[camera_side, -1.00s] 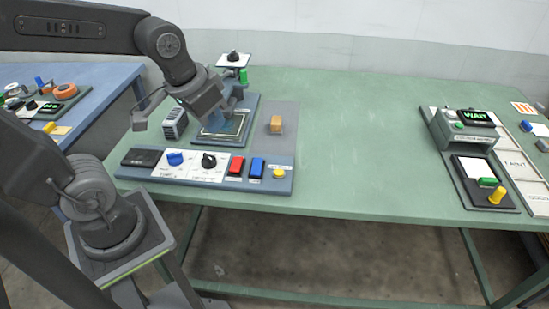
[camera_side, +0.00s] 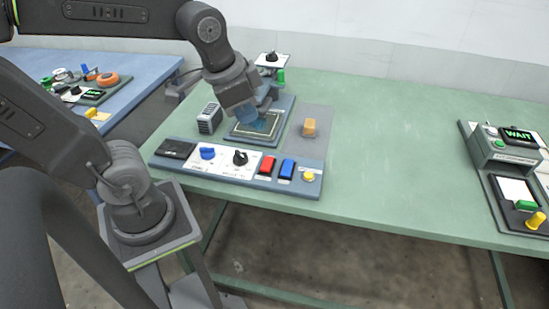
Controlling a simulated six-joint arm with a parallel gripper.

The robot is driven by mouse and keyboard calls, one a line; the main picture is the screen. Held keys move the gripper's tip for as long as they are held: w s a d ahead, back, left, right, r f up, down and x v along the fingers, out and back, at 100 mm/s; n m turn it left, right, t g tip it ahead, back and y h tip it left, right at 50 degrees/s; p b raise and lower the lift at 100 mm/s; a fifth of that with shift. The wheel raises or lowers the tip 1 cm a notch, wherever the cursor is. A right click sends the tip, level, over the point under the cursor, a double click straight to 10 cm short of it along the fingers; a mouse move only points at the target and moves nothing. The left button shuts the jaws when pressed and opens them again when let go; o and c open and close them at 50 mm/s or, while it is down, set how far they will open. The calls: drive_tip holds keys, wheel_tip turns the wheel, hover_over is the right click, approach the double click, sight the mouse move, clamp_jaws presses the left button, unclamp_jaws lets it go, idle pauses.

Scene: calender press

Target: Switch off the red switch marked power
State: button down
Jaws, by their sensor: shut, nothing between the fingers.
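The red switch (camera_side: 267,165) is a rocker on the front control panel (camera_side: 220,178), left of a blue rocker (camera_side: 287,169). Its label is too small to read, and I cannot tell its position. My gripper (camera_side: 252,117) is shut and empty. It points down over the framed plate of the press (camera_side: 238,137), behind the panel and up-left of the red switch. It is apart from the switch, and the switch is fully in view.
The panel also carries a black dial (camera_side: 240,158), a blue knob (camera_side: 207,153), a yellow button (camera_side: 308,176) and a dark display (camera_side: 176,149). An orange block (camera_side: 310,127) lies right of the press. A machine reading WAIT (camera_side: 505,150) stands far right. The green table between is clear.

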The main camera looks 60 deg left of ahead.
sight(267, 165)
drive_tip(key=w+a+f+m+g, duration=0.4)
drive_tip(key=w+a+f+m, duration=0.1)
drive_tip(key=w+m, duration=0.1)
drive_tip(key=shift+w+a+f, duration=0.25)
drive_tip(key=shift+w, duration=0.4)
wheel_tip(267, 165, down, 14)
drive_tip(key=shift+f, duration=0.1)
idle(0.4)
